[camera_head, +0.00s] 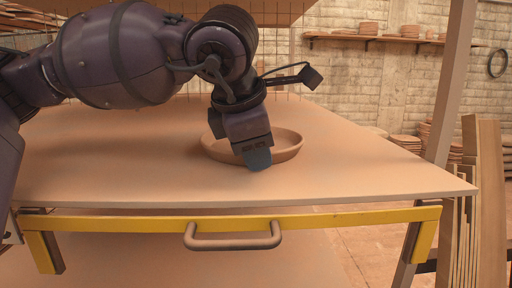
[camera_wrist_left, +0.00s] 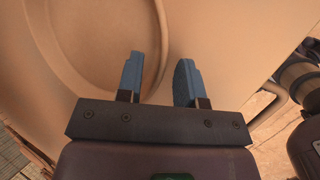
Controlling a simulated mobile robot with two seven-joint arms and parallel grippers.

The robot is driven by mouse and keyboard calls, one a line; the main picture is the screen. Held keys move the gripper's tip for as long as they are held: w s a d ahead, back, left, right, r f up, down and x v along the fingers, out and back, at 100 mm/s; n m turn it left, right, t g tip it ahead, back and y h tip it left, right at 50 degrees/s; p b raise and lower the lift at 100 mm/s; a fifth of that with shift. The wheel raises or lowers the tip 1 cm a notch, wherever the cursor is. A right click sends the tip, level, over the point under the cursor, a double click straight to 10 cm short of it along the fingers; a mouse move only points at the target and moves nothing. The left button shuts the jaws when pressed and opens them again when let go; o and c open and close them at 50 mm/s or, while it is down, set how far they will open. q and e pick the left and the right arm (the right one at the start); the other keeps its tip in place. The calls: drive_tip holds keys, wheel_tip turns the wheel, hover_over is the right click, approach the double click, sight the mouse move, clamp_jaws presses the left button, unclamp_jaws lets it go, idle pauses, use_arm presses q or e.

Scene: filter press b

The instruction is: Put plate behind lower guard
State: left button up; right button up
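The plate (camera_head: 285,150), a round tan dish with a raised rim, lies flat on the tabletop. My left gripper (camera_head: 257,160) points down at its near rim and hides part of it. In the left wrist view the plate (camera_wrist_left: 85,45) fills the upper left. There the blue fingers of my left gripper (camera_wrist_left: 159,78) are apart, with the plate's curved rim passing between or just under them; contact cannot be told. A yellow bar with a handle (camera_head: 232,242) runs below the table's front edge; it may be the lower guard. My right gripper is not in view.
The tan tabletop (camera_head: 110,170) is clear around the plate. A wire mesh (camera_head: 285,50) and an overhead panel are behind my arm. A slanted post (camera_head: 450,85) and upright boards (camera_head: 487,200) stand at the right. A wall shelf (camera_head: 375,39) holds stacked dishes.

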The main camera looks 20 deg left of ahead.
use_arm(q)
drive_tip(key=shift+o, duration=0.2)
drive_tip(key=shift+r, duration=0.25)
drive_tip(key=v, duration=1.2)
drive_tip(key=shift+f, duration=0.15)
drive_tip(key=shift+s, duration=0.15)
